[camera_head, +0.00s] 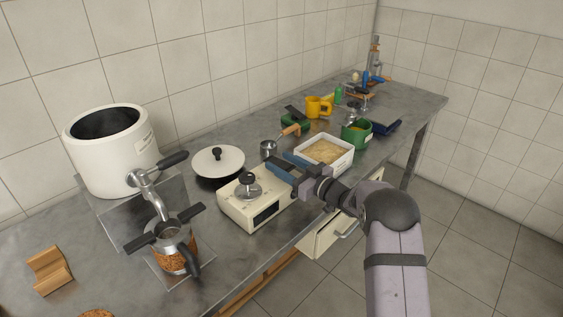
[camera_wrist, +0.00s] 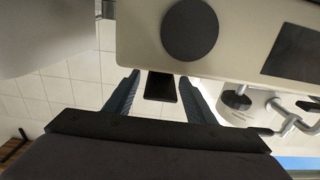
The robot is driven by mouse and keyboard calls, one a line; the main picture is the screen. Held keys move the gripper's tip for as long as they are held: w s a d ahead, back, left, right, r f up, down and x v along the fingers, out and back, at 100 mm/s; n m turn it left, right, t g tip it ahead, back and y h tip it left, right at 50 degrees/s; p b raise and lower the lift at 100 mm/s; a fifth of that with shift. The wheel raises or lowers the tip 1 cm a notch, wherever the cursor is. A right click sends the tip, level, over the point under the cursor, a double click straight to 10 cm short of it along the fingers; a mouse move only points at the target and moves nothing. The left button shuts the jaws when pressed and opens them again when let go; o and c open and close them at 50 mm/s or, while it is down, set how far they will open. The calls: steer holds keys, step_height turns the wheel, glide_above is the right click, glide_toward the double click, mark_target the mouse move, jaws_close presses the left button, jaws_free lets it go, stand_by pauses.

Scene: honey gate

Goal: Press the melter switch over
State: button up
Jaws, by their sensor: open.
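A large white pot (camera_head: 105,150) with a metal tap stands at the left of the counter. A cream box (camera_head: 240,208) with a dark front panel and a metal piece with a dark knob on top sits mid-counter. My gripper (camera_head: 284,165) is open beside the box's right end. In the wrist view, my gripper (camera_wrist: 160,85) has its two blue-grey fingers spread. A small black rectangular piece (camera_wrist: 160,88) shows between them, at the edge of a pale casing (camera_wrist: 240,30) with a dark disc and dark panel. I cannot tell whether this piece is the melter switch or whether a finger touches it.
A jar (camera_head: 173,258) stands under the tap. A lidded pan (camera_head: 217,165) is behind the box. A white tray (camera_head: 340,165), a green mug (camera_head: 357,134) and a yellow mug (camera_head: 318,107) lie beyond my gripper. A wooden block (camera_head: 50,270) is at the near left.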

steer(key=shift+w+a, duration=0.2)
steer(key=c, duration=1)
steer(key=p, duration=0.2)
steer(key=shift+r+g+h+p, duration=0.4)
steer(key=shift+c, duration=0.2)
steer(key=shift+a+f+g+h+p, duration=0.1)
steer(key=shift+f+g+h+p, duration=0.2)
steer(key=shift+p, duration=0.45)
steer(key=o, duration=1)
steer(key=shift+o, duration=0.2)
